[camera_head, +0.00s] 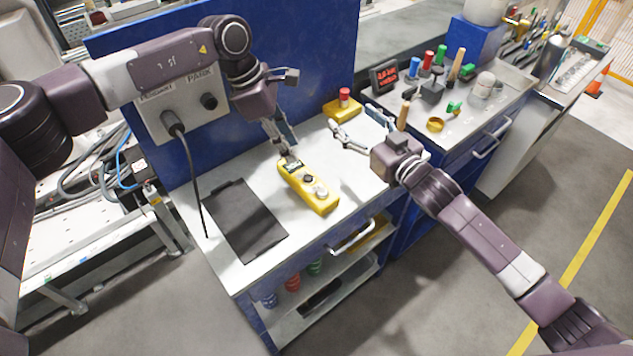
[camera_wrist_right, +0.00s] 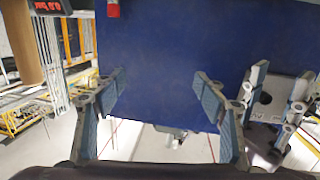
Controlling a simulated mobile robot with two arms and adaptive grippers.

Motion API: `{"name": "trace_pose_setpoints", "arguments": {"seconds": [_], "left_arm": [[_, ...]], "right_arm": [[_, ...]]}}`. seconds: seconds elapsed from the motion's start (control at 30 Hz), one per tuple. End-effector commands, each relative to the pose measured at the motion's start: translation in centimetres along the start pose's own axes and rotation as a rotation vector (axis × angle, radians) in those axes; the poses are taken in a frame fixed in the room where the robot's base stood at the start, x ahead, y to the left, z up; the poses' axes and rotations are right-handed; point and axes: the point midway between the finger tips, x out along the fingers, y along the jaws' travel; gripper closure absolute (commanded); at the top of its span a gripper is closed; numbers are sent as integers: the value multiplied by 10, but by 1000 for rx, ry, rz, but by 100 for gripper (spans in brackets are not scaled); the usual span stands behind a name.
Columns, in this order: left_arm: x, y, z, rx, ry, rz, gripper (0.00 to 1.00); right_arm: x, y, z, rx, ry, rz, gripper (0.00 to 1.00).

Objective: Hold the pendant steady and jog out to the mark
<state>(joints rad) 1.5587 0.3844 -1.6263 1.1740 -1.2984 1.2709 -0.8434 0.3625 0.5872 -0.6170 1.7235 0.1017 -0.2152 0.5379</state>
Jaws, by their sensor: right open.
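The yellow pendant (camera_head: 309,186) lies on the white bench top, with dark and pale round controls on its face and a dark patch at its far end. My left gripper (camera_head: 285,139) points down just over that far end; I cannot tell whether it touches. In the right wrist view its two fingers (camera_wrist_right: 275,100) stand apart with no object seen between them. My right gripper (camera_head: 358,131) is open and empty, right of the pendant and near the bench's right side. Its spread fingers (camera_wrist_right: 160,100) show in the right wrist view. No mark is clearly identifiable.
A black mat (camera_head: 244,218) lies left of the pendant. A yellow box with a red button (camera_head: 342,106) stands at the back. A grey wall box (camera_head: 188,110) has a hanging cable (camera_head: 192,180). A second bench (camera_head: 470,110) on the right holds several tools.

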Motion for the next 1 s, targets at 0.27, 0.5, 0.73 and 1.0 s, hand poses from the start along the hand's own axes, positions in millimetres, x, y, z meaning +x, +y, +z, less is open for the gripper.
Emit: {"name": "trace_pose_setpoints", "arguments": {"seconds": [0.27,0.5,0.73,1.0], "left_arm": [[0,0,0,0,0,0,71],[0,0,0,0,0,0,71],[0,0,0,0,0,0,71],[0,0,0,0,0,0,71]], "right_arm": [[-15,-100,82,9,-239,-124,35],[-25,-126,109,6,-315,-150,35],[1,-132,118,6,-317,-150,35],[34,-137,130,7,-318,-151,35]]}}
